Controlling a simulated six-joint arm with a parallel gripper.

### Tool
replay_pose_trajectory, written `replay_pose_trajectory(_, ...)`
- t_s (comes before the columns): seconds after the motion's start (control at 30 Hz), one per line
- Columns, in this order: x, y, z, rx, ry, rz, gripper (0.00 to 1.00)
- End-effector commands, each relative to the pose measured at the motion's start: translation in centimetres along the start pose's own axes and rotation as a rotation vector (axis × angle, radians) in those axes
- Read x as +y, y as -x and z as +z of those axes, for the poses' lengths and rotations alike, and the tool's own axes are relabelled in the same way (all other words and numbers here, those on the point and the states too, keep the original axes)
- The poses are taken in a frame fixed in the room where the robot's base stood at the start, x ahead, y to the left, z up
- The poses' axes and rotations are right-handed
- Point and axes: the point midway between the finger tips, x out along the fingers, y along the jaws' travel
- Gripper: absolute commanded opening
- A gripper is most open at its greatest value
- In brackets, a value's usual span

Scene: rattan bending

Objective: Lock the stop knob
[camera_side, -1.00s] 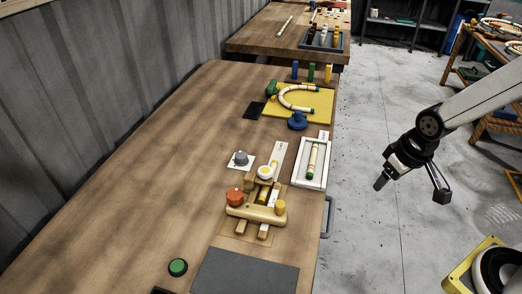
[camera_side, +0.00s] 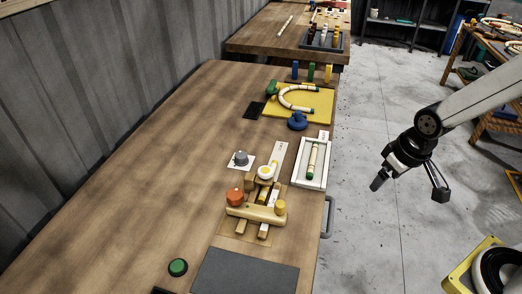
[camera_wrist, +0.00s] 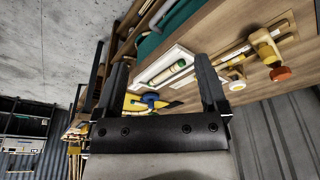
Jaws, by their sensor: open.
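Several knobs stand on the wooden bench, and I cannot tell for sure which is the stop knob. An orange-red knob (camera_side: 235,196) is on the left of the wooden jig (camera_side: 252,214). A white knob with a yellow centre (camera_side: 265,172) is on the jig's slide behind it. A grey knob (camera_side: 241,158) sits on a white plate. The orange (camera_wrist: 281,73) and white (camera_wrist: 237,85) knobs also show at right in the wrist view. My gripper (camera_side: 409,188) is open and empty, right of the bench, apart from everything; its fingers (camera_wrist: 160,60) frame the wrist view.
A white tray (camera_side: 325,165) with a short rattan piece lies right of the jig. A yellow board (camera_side: 322,104) with a curved rattan piece and a blue knob (camera_side: 297,121) are farther back. A green button (camera_side: 178,267) and grey mat (camera_side: 245,274) are in front. The bench's left is clear.

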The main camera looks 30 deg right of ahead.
Motion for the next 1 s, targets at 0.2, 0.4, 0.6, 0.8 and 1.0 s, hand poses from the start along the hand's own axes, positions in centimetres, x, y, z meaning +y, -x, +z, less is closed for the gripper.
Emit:
replay_pose_trajectory(0.2, -1.2, -0.2, -2.4, -0.016, 0.083, -0.009, 0.92)
replay_pose_trajectory(0.4, -3.8, -0.6, -6.5, -0.046, 0.238, -0.026, 0.92)
replay_pose_trajectory(0.6, -7.6, -1.3, -10.8, -0.079, 0.419, -0.046, 0.92)
replay_pose_trajectory(0.8, -11.9, -2.1, -14.2, -0.11, 0.601, -0.067, 0.92)
replay_pose_trajectory(1.0, -16.7, -3.0, -16.8, -0.141, 0.782, -0.088, 0.92)
